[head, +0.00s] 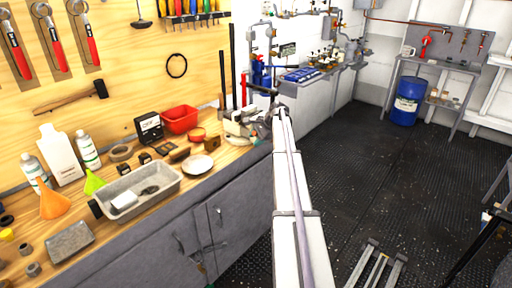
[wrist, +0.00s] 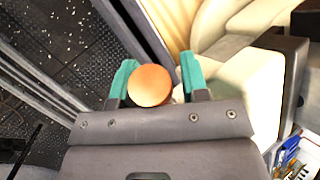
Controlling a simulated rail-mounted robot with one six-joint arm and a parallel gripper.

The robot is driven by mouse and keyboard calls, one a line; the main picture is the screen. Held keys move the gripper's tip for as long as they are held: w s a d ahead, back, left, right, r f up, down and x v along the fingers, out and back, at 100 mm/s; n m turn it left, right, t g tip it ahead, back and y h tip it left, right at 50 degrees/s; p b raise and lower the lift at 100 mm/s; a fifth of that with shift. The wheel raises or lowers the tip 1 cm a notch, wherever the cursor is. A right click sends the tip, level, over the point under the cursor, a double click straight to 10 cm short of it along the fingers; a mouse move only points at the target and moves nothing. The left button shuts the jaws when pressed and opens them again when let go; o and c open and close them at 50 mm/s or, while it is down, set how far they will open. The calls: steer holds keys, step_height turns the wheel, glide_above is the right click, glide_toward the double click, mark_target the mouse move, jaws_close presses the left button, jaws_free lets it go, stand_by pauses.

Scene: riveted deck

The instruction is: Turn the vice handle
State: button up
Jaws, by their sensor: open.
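The cream vice (head: 236,125) stands at the far end of the wooden workbench in the head view, partly hidden by my arm. In the wrist view its pale body (wrist: 240,85) fills the upper right. A round orange knob (wrist: 151,86), which looks like the end of the vice handle, sits between the two teal fingertips of my gripper (wrist: 157,78). The fingers are apart, with a visible gap on the right side of the knob; contact on the left is unclear. The handle's bar is not clearly visible. In the head view my gripper (head: 276,120) is small, beside the vice.
Grey cabinets (head: 235,215) stand below. The dark riveted floor (head: 385,165) is open to the right.

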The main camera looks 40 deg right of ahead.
steer(key=shift+c, duration=0.4)
jaws_close()
